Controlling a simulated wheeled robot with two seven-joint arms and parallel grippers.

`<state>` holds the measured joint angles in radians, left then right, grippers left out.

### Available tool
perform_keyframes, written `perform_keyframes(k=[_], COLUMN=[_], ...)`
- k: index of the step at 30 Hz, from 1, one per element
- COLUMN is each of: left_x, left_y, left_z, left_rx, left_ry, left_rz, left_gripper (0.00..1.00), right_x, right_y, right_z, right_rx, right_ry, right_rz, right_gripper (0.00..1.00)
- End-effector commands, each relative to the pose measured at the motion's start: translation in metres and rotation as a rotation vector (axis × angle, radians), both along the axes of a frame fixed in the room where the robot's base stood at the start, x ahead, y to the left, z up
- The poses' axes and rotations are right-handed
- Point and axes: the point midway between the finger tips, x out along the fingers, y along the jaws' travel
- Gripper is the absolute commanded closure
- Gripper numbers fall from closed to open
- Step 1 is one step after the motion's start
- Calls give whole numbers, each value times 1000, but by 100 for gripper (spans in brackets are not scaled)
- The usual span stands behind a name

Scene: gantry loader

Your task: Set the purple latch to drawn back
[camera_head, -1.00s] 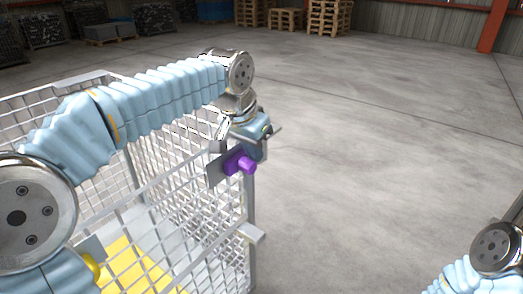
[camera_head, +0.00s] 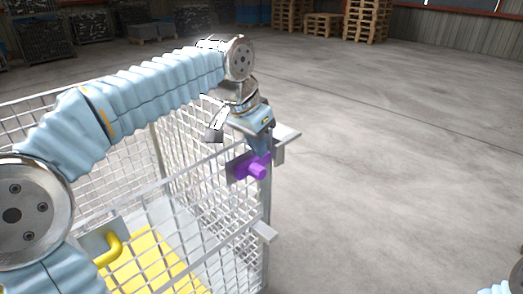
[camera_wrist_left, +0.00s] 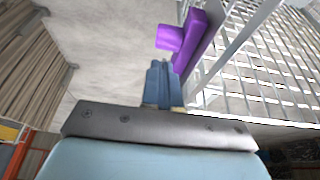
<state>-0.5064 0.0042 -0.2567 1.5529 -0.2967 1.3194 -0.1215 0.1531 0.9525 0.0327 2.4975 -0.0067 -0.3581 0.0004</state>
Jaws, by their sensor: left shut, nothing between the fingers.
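The purple latch (camera_head: 250,168) sits on a grey plate at the upper corner of the mesh cage. Its knob points out toward the lower right of the head view. My left gripper (camera_head: 262,148) is shut and empty, pointing down right behind the latch. In the left wrist view the shut fingers (camera_wrist_left: 160,82) are close beside the purple latch (camera_wrist_left: 190,42), whose block and knob show above and right of the fingertips. Whether they touch I cannot tell. My right gripper is not in view.
The grey mesh cage (camera_head: 170,185) fills the left, with a yellow panel (camera_head: 150,262) low inside it and a yellow handle (camera_head: 113,250) at the lower left. Open concrete floor (camera_head: 400,160) lies to the right. Wooden pallets (camera_head: 367,20) stand far back.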

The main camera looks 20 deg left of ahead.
Motion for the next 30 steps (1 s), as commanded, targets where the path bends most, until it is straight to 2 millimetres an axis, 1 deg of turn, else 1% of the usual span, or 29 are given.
perform_keyframes(k=[3,6,10,14,30], left_x=[-8,-15,-21,-24,-24], left_y=[0,1,1,1,1], left_z=[19,34,46,50,50], left_rx=[1,0,1,1,0], left_ry=[-3,-3,-3,-3,-3], left_rz=[-2,-3,-5,-5,-5], left_gripper=[100,100,100,100,100], right_x=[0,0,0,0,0], right_y=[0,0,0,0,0], right_z=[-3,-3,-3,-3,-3], right_rx=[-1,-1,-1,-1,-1], right_ry=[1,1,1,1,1], right_rz=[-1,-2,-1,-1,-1], right_gripper=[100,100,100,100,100])
